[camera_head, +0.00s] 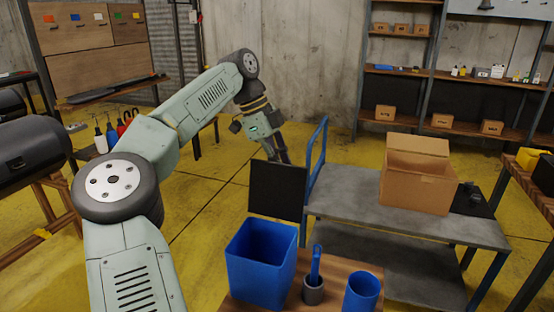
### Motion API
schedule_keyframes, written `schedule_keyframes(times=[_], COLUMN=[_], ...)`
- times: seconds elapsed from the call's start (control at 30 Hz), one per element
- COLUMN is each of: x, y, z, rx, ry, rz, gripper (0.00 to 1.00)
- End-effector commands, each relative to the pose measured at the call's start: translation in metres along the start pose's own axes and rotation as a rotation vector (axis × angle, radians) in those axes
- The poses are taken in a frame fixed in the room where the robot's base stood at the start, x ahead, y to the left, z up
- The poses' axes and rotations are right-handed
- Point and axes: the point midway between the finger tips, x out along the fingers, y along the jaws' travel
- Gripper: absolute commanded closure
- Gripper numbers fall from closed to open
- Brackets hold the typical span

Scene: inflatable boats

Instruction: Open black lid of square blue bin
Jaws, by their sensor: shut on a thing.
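The square blue bin (261,262) stands on a wooden table at the lower middle. Its black lid (277,190) is raised, standing nearly upright at the bin's back edge, and the bin's inside shows. My gripper (279,160) points down at the lid's upper edge from behind. Its fingers are partly hidden behind the lid, so the exact contact is hard to see, but it is shut on the lid.
A round blue cup (361,292) and a small grey holder (313,290) with a blue-handled tool (316,262) stand right of the bin. A grey cart (345,190) with a blue handle carries an open cardboard box (418,175) close behind. Shelves (450,75) line the back wall.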

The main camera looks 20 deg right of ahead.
Motion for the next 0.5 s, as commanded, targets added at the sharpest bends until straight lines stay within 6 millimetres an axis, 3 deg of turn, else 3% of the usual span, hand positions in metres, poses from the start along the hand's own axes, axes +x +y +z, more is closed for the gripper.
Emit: schedule_keyframes(times=[0.03, 0.4, 0.43, 0.5], x=[0.0078, 0.0084, 0.0084, 0.0085], y=[-0.0107, -0.0107, -0.0107, -0.0107], z=[0.0043, 0.0049, 0.0049, 0.0048], rx=[-0.008, -0.01, -0.01, -0.009], ry=[-0.004, -0.004, -0.004, -0.004], rz=[-0.027, -0.023, -0.023, -0.023], gripper=[1.0, 1.0, 0.88, 0.84])
